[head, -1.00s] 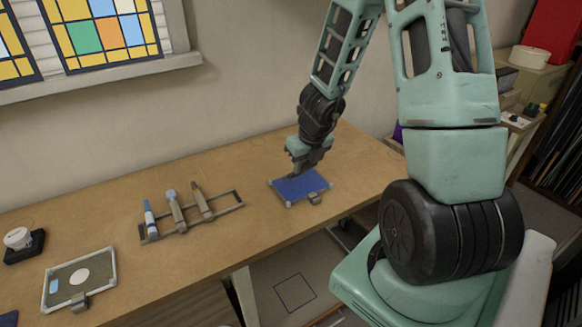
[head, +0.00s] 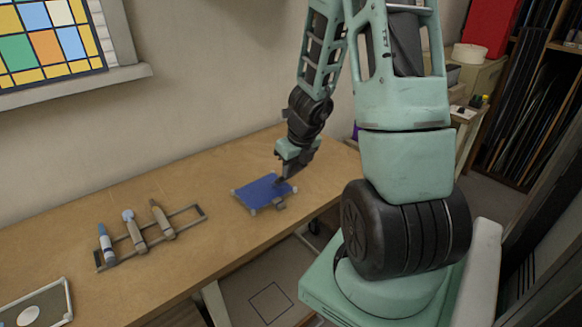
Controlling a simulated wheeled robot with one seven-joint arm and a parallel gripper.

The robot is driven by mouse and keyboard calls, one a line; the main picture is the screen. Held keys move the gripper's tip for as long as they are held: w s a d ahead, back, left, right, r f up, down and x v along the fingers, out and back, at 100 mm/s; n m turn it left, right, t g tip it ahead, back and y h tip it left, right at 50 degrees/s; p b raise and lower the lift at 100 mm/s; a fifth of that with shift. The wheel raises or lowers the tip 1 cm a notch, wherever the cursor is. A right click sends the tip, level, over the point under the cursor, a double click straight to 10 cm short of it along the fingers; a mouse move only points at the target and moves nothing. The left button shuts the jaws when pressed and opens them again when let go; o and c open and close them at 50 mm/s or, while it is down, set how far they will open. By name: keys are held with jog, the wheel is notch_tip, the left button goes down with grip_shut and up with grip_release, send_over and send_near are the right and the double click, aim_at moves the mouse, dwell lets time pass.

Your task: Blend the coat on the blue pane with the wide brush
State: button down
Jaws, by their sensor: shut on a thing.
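The blue pane (head: 262,193) lies flat on the bench, with small light corner pieces and a grey clip at its front edge. My gripper (head: 288,173) points down over the pane's right part. It is shut on a dark, slim tool, which I take to be the wide brush (head: 280,181). The brush is small and mostly hidden by the fingers. Its tip is at or just above the pane's surface; I cannot tell if it touches.
A rack (head: 190,219) with several slots stands left of the pane and holds three tools, one blue and white. A framed plate (head: 38,304) lies at the front left. The wooden bench (head: 220,268) is clear around the pane. The wall and window sill (head: 75,88) stand behind.

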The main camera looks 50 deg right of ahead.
dwell(0.6)
jog(key=shift+f+b, duration=0.25)
jog(key=shift+b, duration=0.05)
jog(key=shift+f, duration=0.2)
dwell(0.4)
jog(key=shift+d, duration=0.15)
jog(key=w+a+r+p, duration=0.1)
jog(key=w+a+p, duration=0.1)
jog(key=w+a, duration=0.5)
jog(key=shift+w+a+p, duration=0.2)
jog(key=shift+a+p, duration=0.05)
jog(key=shift+p, duration=0.15)
dwell(1.2)
dwell(0.4)
